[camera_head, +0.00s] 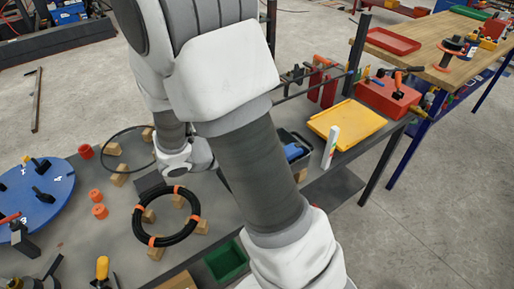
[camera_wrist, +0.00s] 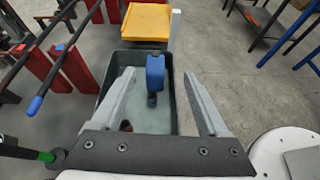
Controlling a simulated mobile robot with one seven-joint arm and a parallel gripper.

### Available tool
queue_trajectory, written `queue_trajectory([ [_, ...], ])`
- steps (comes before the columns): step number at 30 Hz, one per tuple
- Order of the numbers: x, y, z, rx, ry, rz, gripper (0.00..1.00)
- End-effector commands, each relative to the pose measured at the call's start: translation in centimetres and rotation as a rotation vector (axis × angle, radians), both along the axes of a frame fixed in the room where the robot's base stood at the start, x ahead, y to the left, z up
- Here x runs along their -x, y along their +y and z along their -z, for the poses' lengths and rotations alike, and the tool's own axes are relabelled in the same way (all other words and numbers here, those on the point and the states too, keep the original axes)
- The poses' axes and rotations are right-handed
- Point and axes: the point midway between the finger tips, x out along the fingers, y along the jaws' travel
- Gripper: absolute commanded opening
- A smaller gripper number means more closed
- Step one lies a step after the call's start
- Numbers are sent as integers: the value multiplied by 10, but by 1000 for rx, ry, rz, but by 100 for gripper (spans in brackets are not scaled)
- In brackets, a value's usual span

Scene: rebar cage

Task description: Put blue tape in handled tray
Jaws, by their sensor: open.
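The blue tape (camera_wrist: 155,70) shows in the wrist view as a rounded blue piece with a dark lower part. It appears inside the dark grey tray (camera_wrist: 172,88), near its far wall; I cannot tell whether it touches the floor. My gripper (camera_wrist: 160,74) is open, with one finger on each side of the blue tape and a gap on both sides. In the head view, the blue tape (camera_head: 296,152) shows in the dark tray (camera_head: 287,136), partly behind my arm. My fingers are hidden there, and no tray handle is clear.
A yellow tray (camera_head: 347,124) lies beyond the dark tray, with a white upright bottle-like object (camera_head: 331,147) beside it. Red holders with rods (camera_wrist: 75,70) stand left in the wrist view. A black cable coil (camera_head: 166,238) lies on blocks; a green bin (camera_head: 226,262) sits near the front.

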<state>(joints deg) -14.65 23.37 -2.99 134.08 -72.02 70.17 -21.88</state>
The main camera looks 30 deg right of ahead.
Motion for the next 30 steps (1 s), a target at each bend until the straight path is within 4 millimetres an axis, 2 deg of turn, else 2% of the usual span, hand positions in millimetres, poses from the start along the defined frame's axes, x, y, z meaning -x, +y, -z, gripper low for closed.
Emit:
queue_trajectory([
  [7,43,8,-30,-232,-276,282,77],
  [15,84,42,-57,-570,-633,628,77],
  [24,106,96,-97,-984,-1006,967,77],
  [30,112,124,-125,-1214,-1166,1119,77],
])
